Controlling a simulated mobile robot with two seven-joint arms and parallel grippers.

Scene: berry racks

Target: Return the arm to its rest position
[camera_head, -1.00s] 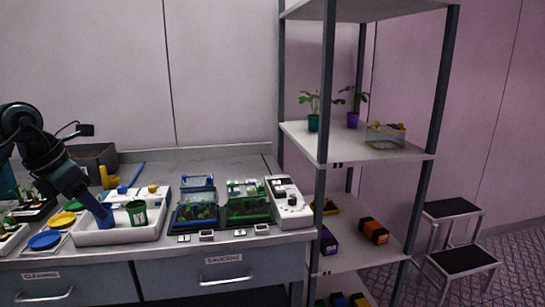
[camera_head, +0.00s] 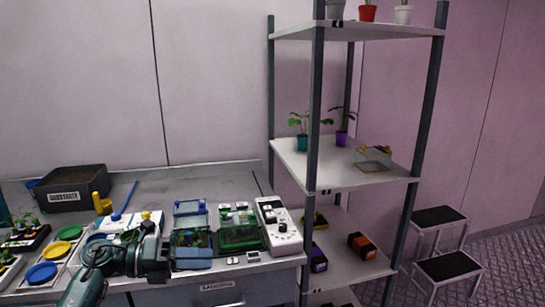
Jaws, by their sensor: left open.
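My left arm comes in at the lower left. The arm covers most of the white tray area and the green cup cannot be seen. My right gripper is not in view.
A green planted box (camera_head: 240,238) and a white device (camera_head: 277,226) stand right of the gripper. Yellow and blue dishes (camera_head: 42,273) lie at left, with a black substrate bin (camera_head: 72,190) behind. A shelf rack (camera_head: 345,178) stands at right.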

